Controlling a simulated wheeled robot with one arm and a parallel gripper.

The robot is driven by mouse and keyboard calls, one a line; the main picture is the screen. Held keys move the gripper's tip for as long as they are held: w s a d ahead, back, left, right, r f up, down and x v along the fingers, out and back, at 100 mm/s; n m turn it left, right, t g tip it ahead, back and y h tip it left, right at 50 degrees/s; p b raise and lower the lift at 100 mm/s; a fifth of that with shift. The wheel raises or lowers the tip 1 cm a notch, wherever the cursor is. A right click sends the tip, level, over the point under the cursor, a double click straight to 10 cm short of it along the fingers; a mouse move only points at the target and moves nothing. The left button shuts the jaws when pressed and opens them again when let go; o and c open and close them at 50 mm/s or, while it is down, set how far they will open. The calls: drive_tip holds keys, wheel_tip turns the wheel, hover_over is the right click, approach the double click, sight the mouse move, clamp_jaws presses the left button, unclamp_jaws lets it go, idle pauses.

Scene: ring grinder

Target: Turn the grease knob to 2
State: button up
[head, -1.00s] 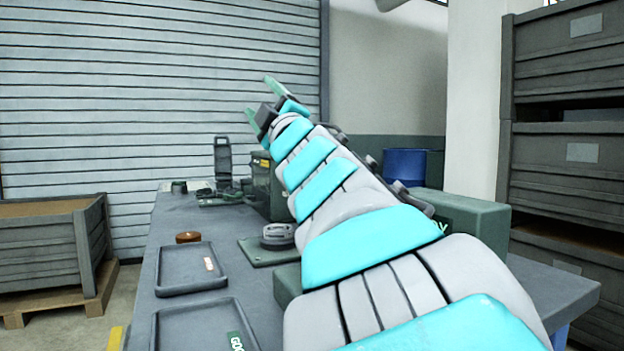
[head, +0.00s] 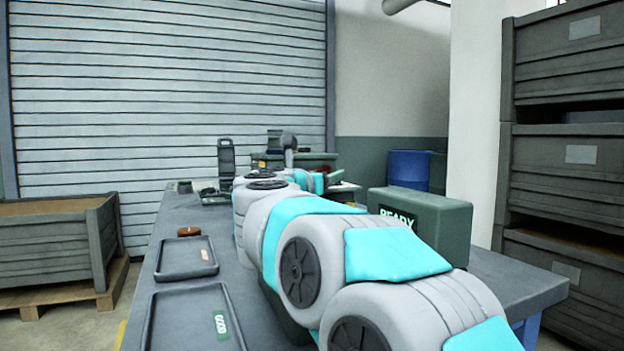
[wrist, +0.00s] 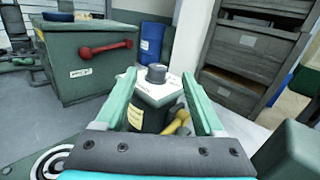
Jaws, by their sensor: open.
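In the wrist view a dark grey round knob (wrist: 156,73) stands on the pale top of a small dark green unit (wrist: 148,117) with a yellowish label. I take it for the grease knob; its marks are too small to read. My gripper (wrist: 158,78) is open, with one green finger on each side of the unit in this view. Contact with the knob is not visible. In the head view my arm hides the knob and most of the gripper.
A larger green box (wrist: 88,68) with a red handle (wrist: 106,49) stands left in the wrist view. A yellow part (wrist: 178,122) sits beside the unit. In the head view a READY box (head: 425,222) stands right of my arm, and trays (head: 187,258) lie left on the bench.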

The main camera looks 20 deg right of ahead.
drive_tip(key=shift+m, duration=0.4)
drive_tip(key=x, duration=0.2)
drive_tip(key=f+p+x, duration=0.1)
drive_tip(key=x, duration=0.5)
drive_tip(key=shift+a+f, duration=0.1)
drive_tip(key=shift+f, duration=0.2)
clamp_jaws()
